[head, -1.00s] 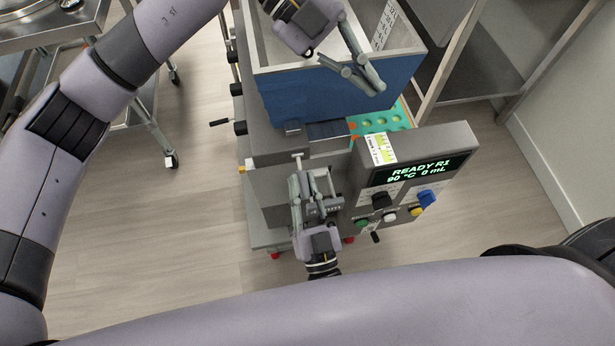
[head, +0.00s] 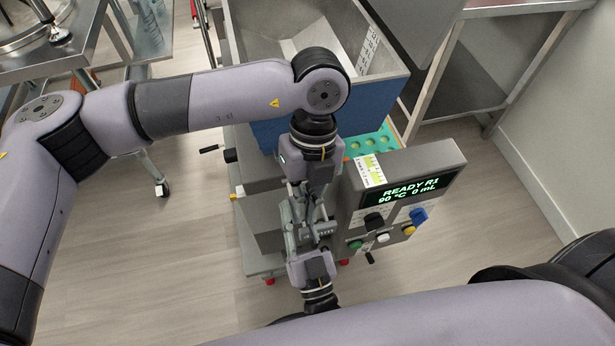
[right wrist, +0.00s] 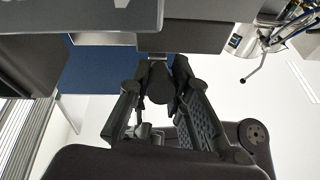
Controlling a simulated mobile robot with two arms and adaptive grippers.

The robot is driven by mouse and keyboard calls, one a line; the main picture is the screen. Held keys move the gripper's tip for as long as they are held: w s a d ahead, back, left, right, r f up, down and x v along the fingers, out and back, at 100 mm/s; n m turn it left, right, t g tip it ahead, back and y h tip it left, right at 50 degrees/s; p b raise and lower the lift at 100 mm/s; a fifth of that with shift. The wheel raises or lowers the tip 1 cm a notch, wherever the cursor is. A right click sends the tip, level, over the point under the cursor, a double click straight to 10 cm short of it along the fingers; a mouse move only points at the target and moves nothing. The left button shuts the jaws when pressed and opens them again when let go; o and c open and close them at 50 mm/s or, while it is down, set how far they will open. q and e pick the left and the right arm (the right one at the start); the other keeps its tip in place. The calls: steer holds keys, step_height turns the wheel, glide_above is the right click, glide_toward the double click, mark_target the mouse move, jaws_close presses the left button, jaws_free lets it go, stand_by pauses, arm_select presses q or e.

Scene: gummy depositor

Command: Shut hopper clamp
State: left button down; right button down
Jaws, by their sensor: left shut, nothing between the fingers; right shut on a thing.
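The blue-fronted hopper (head: 385,100) sits on top of the grey depositor. My left gripper (head: 297,205) is shut and empty, pointing down in front of the machine, where it overlaps my right gripper in the head view. My right gripper (head: 312,226) comes up from below. In the right wrist view its fingers (right wrist: 160,75) are shut around a dark rounded handle (right wrist: 161,88) below the machine's front. This looks like the hopper clamp's handle; the rest of the clamp is hidden behind my left wrist and fingers. I cannot tell the clamp's position.
The control panel (head: 412,188) reads READY R1, 90 °C, 0 mL, close right of my grippers, with knobs and buttons below. A green mould tray (head: 371,146) lies under the hopper. A steel cart (head: 100,70) stands left. Floor is free left of the machine.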

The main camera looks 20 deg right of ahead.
arm_select(q)
steer(key=shift+w+a+f, duration=0.15)
steer(key=shift+w+f, duration=0.15)
steer(key=shift+f, duration=0.35)
steer(key=shift+w+a+f, duration=0.15)
steer(key=shift+w+f, duration=0.2)
steer(key=shift+f, duration=0.35)
steer(key=shift+w+a+f, duration=0.15)
steer(key=shift+w+f, duration=0.15)
steer(key=shift+f, duration=0.35)
